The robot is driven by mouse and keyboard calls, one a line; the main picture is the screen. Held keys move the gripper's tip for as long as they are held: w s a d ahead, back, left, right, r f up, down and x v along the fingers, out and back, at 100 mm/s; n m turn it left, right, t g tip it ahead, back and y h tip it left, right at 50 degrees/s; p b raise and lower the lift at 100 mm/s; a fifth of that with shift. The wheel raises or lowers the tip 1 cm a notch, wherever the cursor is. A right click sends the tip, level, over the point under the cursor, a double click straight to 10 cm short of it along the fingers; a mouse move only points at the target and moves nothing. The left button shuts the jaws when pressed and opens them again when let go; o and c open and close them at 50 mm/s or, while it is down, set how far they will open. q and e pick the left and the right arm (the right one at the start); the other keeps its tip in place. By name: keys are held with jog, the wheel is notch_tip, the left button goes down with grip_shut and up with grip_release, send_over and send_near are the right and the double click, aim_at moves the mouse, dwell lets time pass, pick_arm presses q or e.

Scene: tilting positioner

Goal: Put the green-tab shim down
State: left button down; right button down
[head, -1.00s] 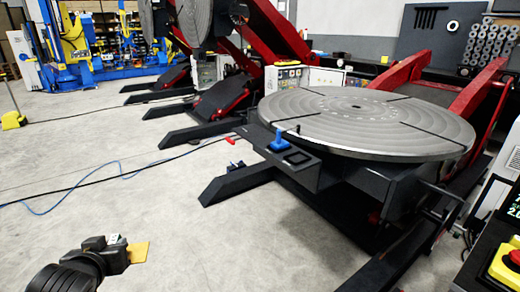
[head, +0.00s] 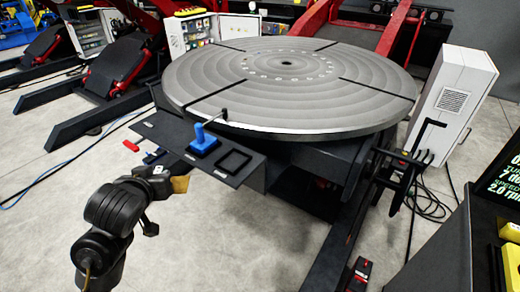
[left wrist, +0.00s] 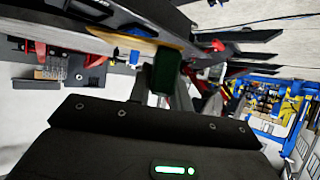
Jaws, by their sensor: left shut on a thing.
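My left gripper (head: 166,180) is shut on the green-tab shim, a thin yellow-brown plate (head: 181,184) sticking out of the jaws. In the left wrist view the dark green tab (left wrist: 167,70) sits between the fingers, with the yellow strip (left wrist: 150,38) beyond it. In the head view the tab is hidden by the gripper. The gripper is in the air, in front of and left of the dark shelf (head: 172,128) on the positioner's side. A blue upright piece on a blue base (head: 203,142) stands on the shelf, beside an empty-looking black square frame (head: 235,161). My right gripper is out of view.
Red pieces (head: 131,145) show at the shelf's left. A white cabinet (head: 455,105) and a console (head: 505,200) stand right.

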pick_arm(q)
jog(key=shift+w, duration=0.15)
jog(key=shift+d+r, duration=0.15)
jog(key=d+f+n+y+p, duration=0.1)
jog(key=d+n+y+p, duration=0.3)
jog(key=d+p, duration=1.65)
jog(key=r+n+g+y+p, duration=0.1)
jog(key=n+p, duration=0.1)
jog(key=w+r+n+g+y+p, duration=0.1)
jog(key=r+n+g+y+p, duration=0.1)
jog(key=w+r+n+g+y+p, duration=0.1)
jog(key=r+n+y, duration=0.1)
jog(key=shift+w+d+r+g+p, duration=0.15)
jog(key=shift+w+d+g+p, duration=0.15)
jog(key=shift+p, duration=0.1)
